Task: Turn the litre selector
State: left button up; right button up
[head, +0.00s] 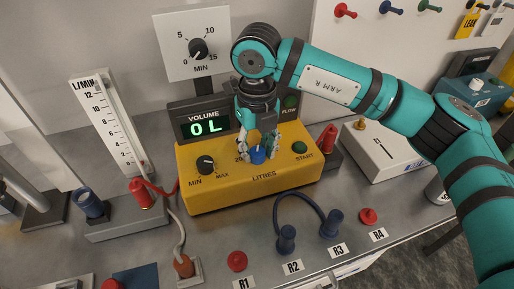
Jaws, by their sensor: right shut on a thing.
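The yellow pump box (225,190) stands on the bench in the middle of the head view. Its litre selector is a blue knob (258,155) above the word LITRES. My right gripper (258,150) comes down from above and is shut on this knob, with a finger on each side. The fingers hide most of the scale around the knob; only a "20" shows at the left. My left gripper is not in view.
On the box are a black MIN-MAX knob (205,164) and a green START button (299,147). A flow tube (112,125) with red fittings stands left. A black timer dial (198,48) is behind. Blue connectors with a hose (286,238) and red caps (237,260) lie in front.

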aim_at(257, 151)
jog(key=shift+r, duration=0.1)
jog(key=o, duration=1.1)
jog(key=shift+o, duration=0.2)
notch_tip(257, 151, up, 12)
